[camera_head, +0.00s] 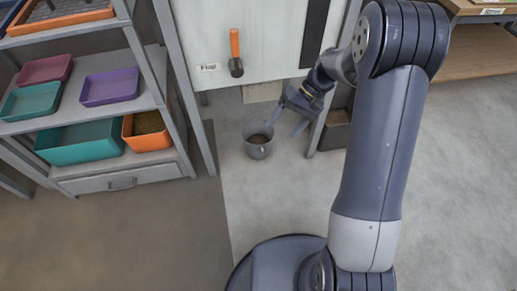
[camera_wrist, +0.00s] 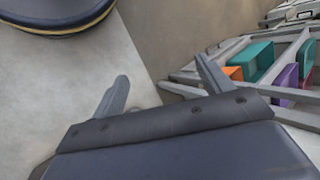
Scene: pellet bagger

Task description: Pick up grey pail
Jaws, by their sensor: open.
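The grey pail (camera_head: 259,150) stands upright on the pale floor in front of the white panel in the head view, with brown material inside it. My gripper (camera_head: 284,126) is just to the right of the pail and above its rim, fingers pointing down and left. From this angle I cannot tell whether a finger touches the rim. In the wrist view my gripper (camera_wrist: 163,74) has its two fingers spread apart with nothing between them.
A shelf unit (camera_head: 150,88) with coloured trays stands at the left. The white panel has an orange-handled lever (camera_head: 235,50) and a "Flap" label. A dark bin (camera_head: 335,130) sits behind my arm. A wooden bench (camera_head: 485,65) is at the right. Floor in front is open.

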